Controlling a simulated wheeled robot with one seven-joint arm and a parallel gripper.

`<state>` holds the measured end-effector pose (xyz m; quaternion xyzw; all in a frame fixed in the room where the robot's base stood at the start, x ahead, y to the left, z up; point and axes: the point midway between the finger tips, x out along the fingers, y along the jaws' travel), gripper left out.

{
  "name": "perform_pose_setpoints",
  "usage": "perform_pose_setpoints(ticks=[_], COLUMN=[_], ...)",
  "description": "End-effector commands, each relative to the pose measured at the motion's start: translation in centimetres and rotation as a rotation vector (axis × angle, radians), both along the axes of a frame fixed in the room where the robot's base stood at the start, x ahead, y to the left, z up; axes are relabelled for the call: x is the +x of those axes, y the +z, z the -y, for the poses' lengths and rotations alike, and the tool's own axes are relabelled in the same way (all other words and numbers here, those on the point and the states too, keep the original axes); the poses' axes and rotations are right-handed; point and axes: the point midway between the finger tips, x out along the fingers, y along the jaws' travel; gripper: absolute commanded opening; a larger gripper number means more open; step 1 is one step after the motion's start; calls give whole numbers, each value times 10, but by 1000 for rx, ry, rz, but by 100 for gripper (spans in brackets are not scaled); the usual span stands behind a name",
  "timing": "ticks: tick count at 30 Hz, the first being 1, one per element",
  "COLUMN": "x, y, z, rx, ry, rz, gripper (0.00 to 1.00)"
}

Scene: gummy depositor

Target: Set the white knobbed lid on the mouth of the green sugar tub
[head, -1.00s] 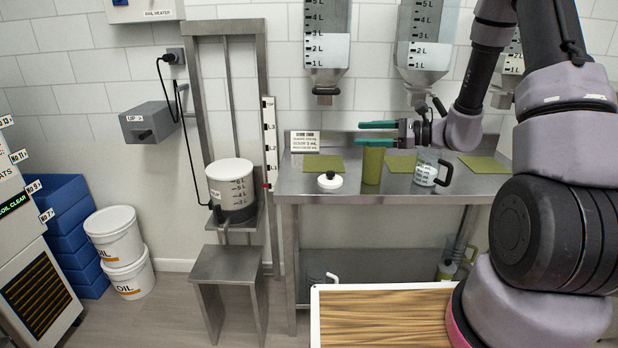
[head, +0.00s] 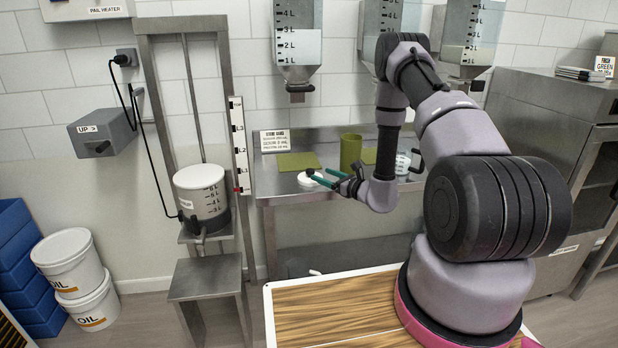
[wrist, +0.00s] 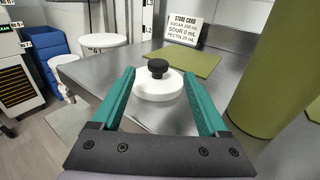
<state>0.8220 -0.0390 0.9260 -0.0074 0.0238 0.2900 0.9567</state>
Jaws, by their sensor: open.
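The white lid (wrist: 159,86) with a black knob (wrist: 158,67) lies on the steel table, ahead of and between my open fingers in the wrist view. In the head view the lid (head: 307,180) is partly hidden by the green fingertips. My gripper (head: 322,178) is open and empty, low over the table front; it also shows in the wrist view (wrist: 165,100). The green sugar tub (head: 350,152) stands upright to the right of the lid, behind my gripper. In the wrist view the tub (wrist: 275,80) is close on the right; its mouth is out of frame there.
Dispensers (head: 297,45) hang above the table. A pail stand (head: 205,205) is at the left.

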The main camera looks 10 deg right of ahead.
Motion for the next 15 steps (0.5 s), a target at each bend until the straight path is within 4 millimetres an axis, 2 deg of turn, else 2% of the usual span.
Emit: perform_pose_setpoints(ticks=[5, 9, 15], x=[12, 28, 44], y=[-2, -6, -7], z=[-11, -24, -33], rx=[-1, 0, -1], ry=[3, 3, 1], rz=[2, 1, 1], gripper=[77, 77, 77])
